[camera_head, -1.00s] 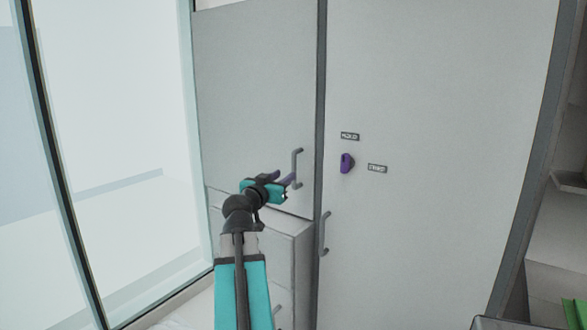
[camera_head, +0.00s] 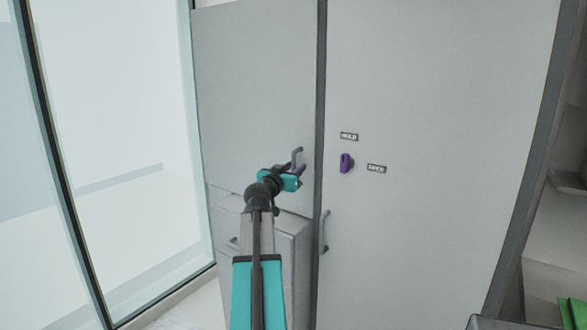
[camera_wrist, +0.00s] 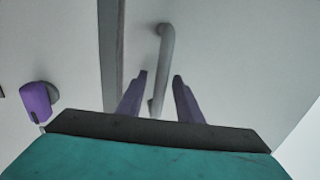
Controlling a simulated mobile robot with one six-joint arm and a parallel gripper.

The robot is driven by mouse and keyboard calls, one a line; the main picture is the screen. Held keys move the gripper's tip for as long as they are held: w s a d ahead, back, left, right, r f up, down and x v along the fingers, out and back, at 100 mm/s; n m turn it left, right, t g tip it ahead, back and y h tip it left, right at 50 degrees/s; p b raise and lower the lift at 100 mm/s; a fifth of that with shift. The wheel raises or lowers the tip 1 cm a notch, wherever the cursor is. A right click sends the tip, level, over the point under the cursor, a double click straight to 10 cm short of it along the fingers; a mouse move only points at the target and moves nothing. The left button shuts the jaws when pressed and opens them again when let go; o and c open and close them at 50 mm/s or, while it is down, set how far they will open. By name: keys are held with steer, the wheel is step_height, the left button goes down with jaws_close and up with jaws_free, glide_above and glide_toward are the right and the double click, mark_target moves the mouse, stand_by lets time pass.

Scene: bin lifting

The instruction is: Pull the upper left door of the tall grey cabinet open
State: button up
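The upper left door (camera_head: 255,85) of the tall grey cabinet is a flat grey panel and looks closed. Its vertical bar handle (camera_head: 297,153) is near its lower right edge. My gripper (camera_head: 300,169), teal with purple fingers, is at the lower part of this handle and hides some of it. In the wrist view the handle (camera_wrist: 166,50) runs down between the two spread fingers of my gripper (camera_wrist: 160,75). Gaps show on both sides of the bar, so the gripper looks open. I cannot tell how deep the bar sits between the fingers.
A large right door (camera_head: 430,220) carries a purple knob (camera_head: 346,163), two small labels and its own handle (camera_head: 324,232). A glass panel (camera_head: 110,120) stands on the left, and shelves (camera_head: 560,235) are at the right.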

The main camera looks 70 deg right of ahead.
jaws_close()
steer(key=shift+a+f, duration=0.1)
steer(key=shift+a, duration=0.1)
stand_by(0.3)
